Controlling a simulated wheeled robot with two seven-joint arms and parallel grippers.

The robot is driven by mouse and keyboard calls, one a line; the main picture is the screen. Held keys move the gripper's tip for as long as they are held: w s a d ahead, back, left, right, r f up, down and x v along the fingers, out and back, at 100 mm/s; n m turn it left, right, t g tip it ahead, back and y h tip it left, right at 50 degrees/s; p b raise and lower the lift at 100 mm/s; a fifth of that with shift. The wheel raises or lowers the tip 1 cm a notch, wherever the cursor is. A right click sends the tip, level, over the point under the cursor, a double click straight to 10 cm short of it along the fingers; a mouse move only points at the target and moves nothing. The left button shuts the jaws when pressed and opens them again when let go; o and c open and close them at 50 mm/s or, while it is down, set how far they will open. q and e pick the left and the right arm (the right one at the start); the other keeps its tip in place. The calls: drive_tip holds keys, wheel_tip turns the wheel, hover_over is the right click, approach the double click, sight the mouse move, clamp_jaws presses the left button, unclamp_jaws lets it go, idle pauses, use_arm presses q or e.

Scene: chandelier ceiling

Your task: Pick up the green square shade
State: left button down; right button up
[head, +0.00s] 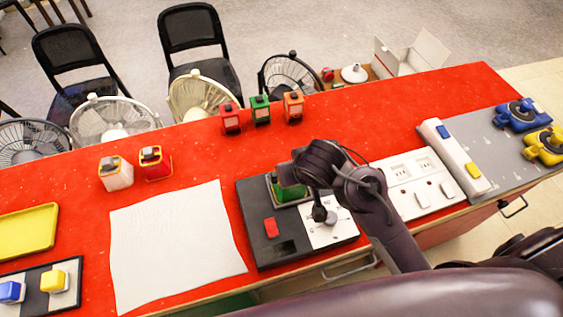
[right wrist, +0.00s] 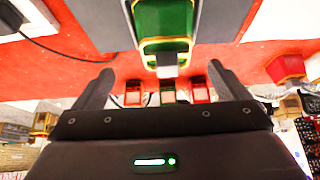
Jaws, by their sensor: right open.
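A green square shade with a gold rim (right wrist: 165,22) shows at the top centre of the right wrist view, ahead of and between the fingers. In the head view a green edge, likely the same shade (head: 287,193), shows on the black and white board (head: 256,207), partly hidden by my right gripper. My right gripper (right wrist: 163,82) is open, with no contact on the shade visible. Another small green lantern-like piece (head: 260,110) stands at the back between a red one (head: 230,118) and an orange one (head: 293,106). My left gripper is not in view.
A white switch panel (head: 425,185) and a grey board with blue and yellow pieces (head: 505,140) lie to the right. A white sheet (head: 175,245), white and red lanterns (head: 155,163) and a yellow tray (head: 28,230) are left. Fans and chairs stand behind the red table.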

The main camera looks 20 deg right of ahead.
drive_tip(key=shift+w, duration=0.3)
drive_tip(key=shift+w+f, duration=0.1)
drive_tip(key=shift+w, duration=0.05)
drive_tip(key=shift+x, duration=0.85)
drive_tip(key=shift+a+f, duration=0.15)
drive_tip(key=shift+f, duration=0.25)
drive_tip(key=x, duration=0.4)
drive_tip(key=shift+a+f, duration=0.25)
drive_tip(key=shift+f, duration=0.05)
drive_tip(key=shift+w+f, duration=0.1)
drive_tip(key=shift+f, duration=0.05)
drive_tip(key=c, duration=0.6)
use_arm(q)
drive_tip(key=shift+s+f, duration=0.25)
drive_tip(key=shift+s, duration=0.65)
use_arm(e)
drive_tip(key=c, duration=0.5)
